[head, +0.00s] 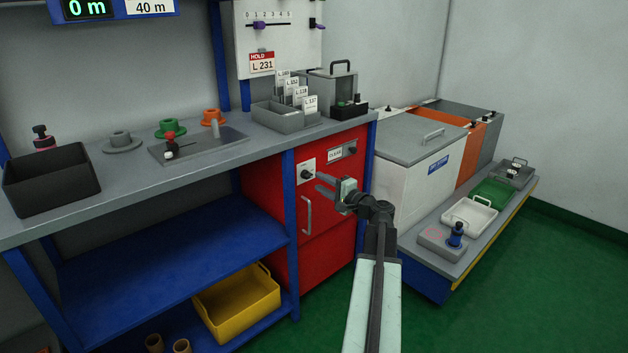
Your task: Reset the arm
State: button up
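My arm comes up from the bottom of the head view, with its pale forearm pointing away from me. My gripper (328,185) is at its end, turned to the left, in front of the red cabinet (332,228). Its two fingers look spread apart with nothing between them. The fingers appear close to the dark knob on a white plate (306,171) on the cabinet front. I cannot tell whether they touch it.
A grey workbench (110,185) with a black bin (50,185) runs along the left. A yellow tub (237,305) sits on the lower blue shelf. A white chest (417,165) and a low platform (437,253) with trays stand at right. Green floor (530,290) is clear at lower right.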

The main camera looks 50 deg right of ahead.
jog(key=s, duration=0.2)
jog(key=shift+s+a, duration=0.1)
jog(key=shift+s, duration=0.2)
jog(key=w+a+f+n+g+y, duration=0.25)
jog(key=a+f+n, duration=0.2)
jog(key=a, duration=0.75)
jog(key=w+a+f+n+g+y, duration=0.2)
jog(key=w+a+f+n+g, duration=0.3)
jog(key=a, duration=0.6)
jog(key=w+a+f+n+g+y, duration=0.1)
jog(key=w+a+f+g+y, duration=0.15)
jog(key=a+f, duration=0.65)
jog(key=s+a+f+n+g+h, duration=0.3)
jog(key=s+a+n+g, duration=0.15)
jog(key=a, duration=0.65)
jog(key=s+a+f+n+g+h, duration=0.25)
jog(key=s+a+n, duration=0.2)
jog(key=a, duration=0.75)
notch_tip(320, 180, up, 37)
jog(key=s+g+p, duration=0.1)
jog(key=p, duration=3.6)
jog(key=shift+d, duration=0.15)
